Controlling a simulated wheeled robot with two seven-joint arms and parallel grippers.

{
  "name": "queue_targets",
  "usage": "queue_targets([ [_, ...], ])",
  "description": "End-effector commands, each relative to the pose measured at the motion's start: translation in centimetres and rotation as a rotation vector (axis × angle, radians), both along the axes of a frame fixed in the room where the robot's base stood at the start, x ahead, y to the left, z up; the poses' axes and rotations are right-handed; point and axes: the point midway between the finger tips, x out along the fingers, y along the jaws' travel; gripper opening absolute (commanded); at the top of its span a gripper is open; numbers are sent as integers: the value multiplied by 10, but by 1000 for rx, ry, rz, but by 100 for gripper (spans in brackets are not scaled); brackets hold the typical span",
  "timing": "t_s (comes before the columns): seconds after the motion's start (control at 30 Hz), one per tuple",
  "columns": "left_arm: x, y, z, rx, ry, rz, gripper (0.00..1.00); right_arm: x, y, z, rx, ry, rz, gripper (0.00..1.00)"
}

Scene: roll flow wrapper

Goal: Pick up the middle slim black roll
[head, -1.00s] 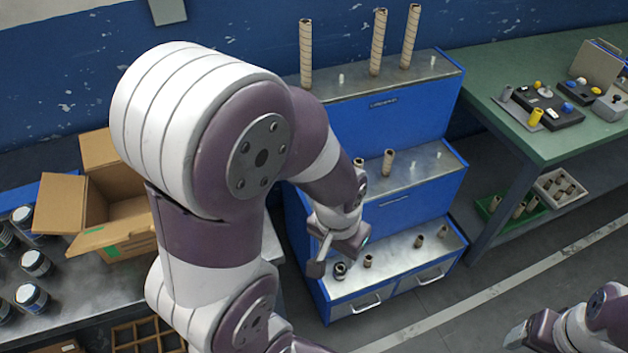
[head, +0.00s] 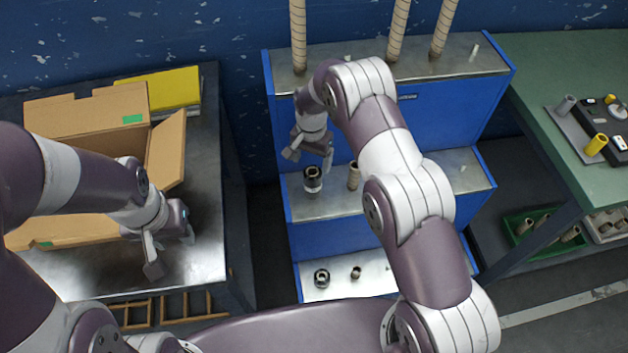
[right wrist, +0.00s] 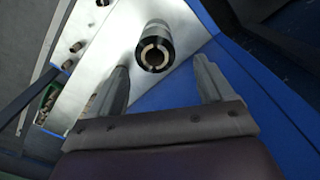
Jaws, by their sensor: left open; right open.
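The middle slim black roll (head: 313,180) stands upright on the middle step of the blue stand, at its left end; it has a pale band. My right gripper (head: 309,159) is open and empty just above it. In the right wrist view the black roll (right wrist: 154,48) shows its hollow end, beyond and between the open fingers (right wrist: 160,88), not held. Another short black roll (head: 321,278) stands on the bottom step. My left gripper (head: 171,250) is open and empty beside the cardboard box (head: 165,150).
A tan roll (head: 353,176) stands close right of the black roll. Tall tan rolls (head: 396,30) stand on the top step. The stand's blue riser (head: 440,110) rises behind the middle step. A green table (head: 560,75) is at the right, a wooden divided tray (head: 187,307) lower left.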

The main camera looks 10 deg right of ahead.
Motion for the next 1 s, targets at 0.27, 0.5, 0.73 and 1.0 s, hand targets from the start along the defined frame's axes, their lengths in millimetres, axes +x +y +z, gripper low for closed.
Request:
queue_targets([
  [0.27,0,0,6,0,1,0,43,-2,-1,-40,0,1,0,81],
  [0.5,0,0,10,0,0,0,43,-3,-2,-77,1,-2,1,81],
  [0.73,0,0,10,0,0,0,43,-2,-2,-79,1,-2,1,78],
  [1.0,0,0,10,0,0,0,43,-2,-2,-78,1,-2,1,14],
])
